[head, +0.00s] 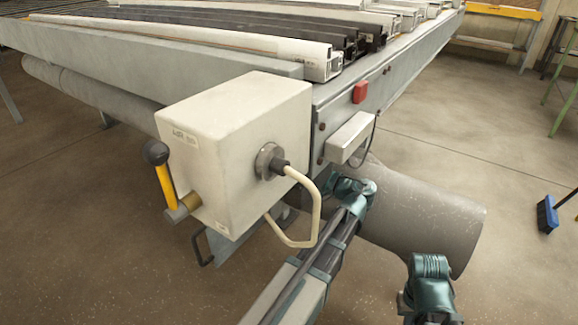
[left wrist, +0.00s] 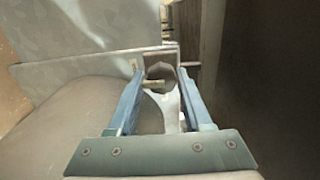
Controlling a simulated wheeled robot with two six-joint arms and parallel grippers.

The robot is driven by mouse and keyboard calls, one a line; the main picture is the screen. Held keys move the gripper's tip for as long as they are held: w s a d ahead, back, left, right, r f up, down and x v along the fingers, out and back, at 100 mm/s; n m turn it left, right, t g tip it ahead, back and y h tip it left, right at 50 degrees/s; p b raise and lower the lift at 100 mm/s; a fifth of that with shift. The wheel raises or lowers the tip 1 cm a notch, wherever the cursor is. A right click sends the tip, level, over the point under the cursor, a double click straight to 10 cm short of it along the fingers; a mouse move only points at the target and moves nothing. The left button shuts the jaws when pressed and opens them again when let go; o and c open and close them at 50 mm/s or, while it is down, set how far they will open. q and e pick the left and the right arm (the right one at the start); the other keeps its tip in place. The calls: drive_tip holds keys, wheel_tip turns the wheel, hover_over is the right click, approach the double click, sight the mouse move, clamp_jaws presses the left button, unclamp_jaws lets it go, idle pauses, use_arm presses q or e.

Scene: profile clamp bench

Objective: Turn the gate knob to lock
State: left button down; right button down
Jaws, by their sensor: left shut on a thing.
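In the left wrist view, the two blue fingers of my left gripper (left wrist: 160,76) stand on either side of a dark, rounded piece that looks like the gate knob (left wrist: 158,70). The fingers are shut on it. A pale forked piece (left wrist: 168,101) shows between the fingers, nearer the camera. In the head view, my left arm reaches up to the bench's end, beneath the small white box (head: 350,137). The left fingertips and the knob are hidden there. Part of my right arm shows at the lower right; its gripper is out of view.
A red block (head: 360,92) is on the bench's end plate. A grey cylinder (head: 430,215) lies below.

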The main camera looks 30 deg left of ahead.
idle(0.4)
use_arm(q)
drive_tip(key=shift+c, duration=1.6)
unclamp_jaws()
drive_tip(key=s+d, duration=0.1)
drive_tip(key=d, duration=1.2)
drive_tip(key=shift+d, duration=0.4)
drive_tip(key=shift+s, duration=0.1)
